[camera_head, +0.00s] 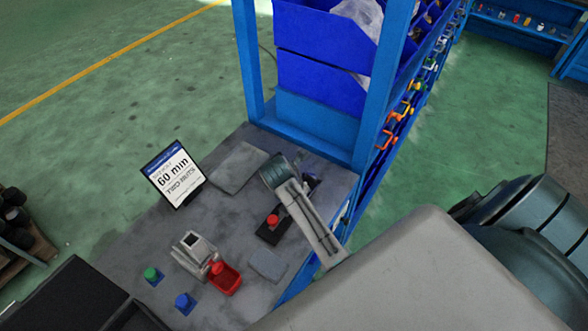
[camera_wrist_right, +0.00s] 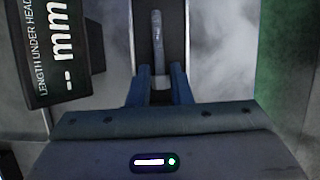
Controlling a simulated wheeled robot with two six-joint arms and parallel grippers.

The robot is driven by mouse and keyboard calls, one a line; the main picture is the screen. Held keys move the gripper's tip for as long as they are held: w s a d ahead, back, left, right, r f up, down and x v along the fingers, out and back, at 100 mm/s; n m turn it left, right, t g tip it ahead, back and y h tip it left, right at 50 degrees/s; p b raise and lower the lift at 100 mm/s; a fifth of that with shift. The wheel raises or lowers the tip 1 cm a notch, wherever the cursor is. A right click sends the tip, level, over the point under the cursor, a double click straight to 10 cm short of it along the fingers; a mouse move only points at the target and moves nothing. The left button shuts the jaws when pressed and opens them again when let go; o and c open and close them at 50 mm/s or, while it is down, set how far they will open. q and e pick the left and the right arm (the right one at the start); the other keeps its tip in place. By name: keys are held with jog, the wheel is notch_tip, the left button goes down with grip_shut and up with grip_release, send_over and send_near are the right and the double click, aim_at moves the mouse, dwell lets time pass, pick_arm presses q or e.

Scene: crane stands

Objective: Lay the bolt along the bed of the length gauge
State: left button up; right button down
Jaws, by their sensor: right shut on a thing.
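The bolt (camera_wrist_right: 157,38) is a grey metal rod seen in the right wrist view, held at its lower end between the two blue-grey fingers of my right gripper (camera_wrist_right: 161,82). The bolt runs lengthwise over the dark bed (camera_wrist_right: 143,45) of the length gauge, between its two pale side edges. I cannot tell whether it touches the bed. The gauge's black display (camera_wrist_right: 62,60) reads "LENGTH UNDER HEAD" and "-- mm". In the head view my right wrist covers most of that spot, so bolt and fingertips are hidden there. My left gripper is not in view.
Blue rack posts (camera_head: 247,60) rise behind.

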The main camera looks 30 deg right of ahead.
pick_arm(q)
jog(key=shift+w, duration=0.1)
pick_arm(e)
jog(key=shift+f, duration=0.1)
jog(key=c, duration=1.3)
grip_release()
pick_arm(q)
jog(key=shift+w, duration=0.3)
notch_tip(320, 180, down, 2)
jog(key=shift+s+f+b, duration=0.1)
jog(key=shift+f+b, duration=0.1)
jog(key=shift+b, duration=1)
pick_arm(e)
jog(key=v, duration=1.2)
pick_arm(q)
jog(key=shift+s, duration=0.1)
pick_arm(e)
jog(key=shift+s+a, duration=0.1)
jog(key=shift+s, duration=0.05)
